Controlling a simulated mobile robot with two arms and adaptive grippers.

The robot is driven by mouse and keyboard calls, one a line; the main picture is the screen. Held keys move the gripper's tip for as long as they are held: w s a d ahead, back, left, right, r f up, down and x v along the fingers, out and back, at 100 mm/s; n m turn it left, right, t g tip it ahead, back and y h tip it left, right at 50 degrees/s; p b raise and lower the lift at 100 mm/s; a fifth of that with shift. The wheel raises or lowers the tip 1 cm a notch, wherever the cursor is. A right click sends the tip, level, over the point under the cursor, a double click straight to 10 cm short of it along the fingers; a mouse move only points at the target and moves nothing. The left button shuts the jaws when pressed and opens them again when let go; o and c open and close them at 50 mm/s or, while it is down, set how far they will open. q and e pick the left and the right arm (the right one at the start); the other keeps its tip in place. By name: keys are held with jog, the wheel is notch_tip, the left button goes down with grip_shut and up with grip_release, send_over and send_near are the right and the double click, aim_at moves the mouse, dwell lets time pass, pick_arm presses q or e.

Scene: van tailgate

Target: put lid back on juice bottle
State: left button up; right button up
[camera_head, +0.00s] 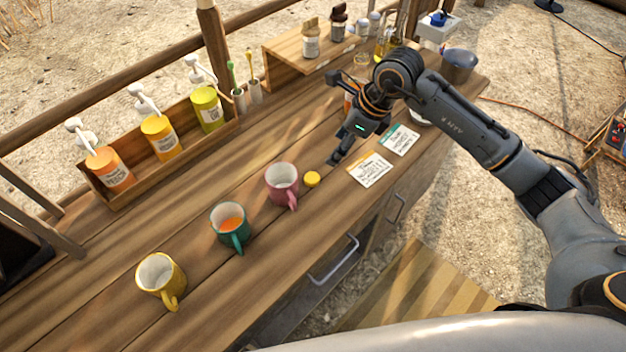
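A small round yellow lid (312,179) lies flat on the wooden counter, just right of the pink mug (283,182). My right gripper (338,158) is low over the counter, just beyond the lid to its upper right and apart from it. Its finger spacing is unclear from this angle. An orange patch (348,103) shows behind my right wrist; it may be the juice bottle, but the arm hides most of it. A green mug (231,226) holds orange liquid. My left gripper is out of view.
A yellow mug (160,281) stands at the front left. A wooden rack (168,174) with pump bottles lines the back edge. Two printed cards (370,169) lie right of the lid. A wooden shelf (290,45) with jars stands at the back. The left counter is mostly clear.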

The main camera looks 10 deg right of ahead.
jog(key=shift+f, duration=0.1)
jog(key=p, duration=0.2)
send_near(312, 178)
jog(key=shift+x, duration=1)
jog(key=shift+w+f, duration=0.15)
jog(key=shift+f, duration=0.2)
jog(key=shift+a+f+p, duration=0.15)
jog(key=shift+f+p, duration=0.05)
jog(key=shift+p, duration=0.1)
jog(key=p+x, duration=0.1)
jog(key=x, duration=0.3)
jog(key=shift+a+f+p, duration=0.1)
jog(key=shift+f+p, duration=0.05)
jog(key=shift+p, duration=0.25)
jog(key=shift+f, duration=0.25)
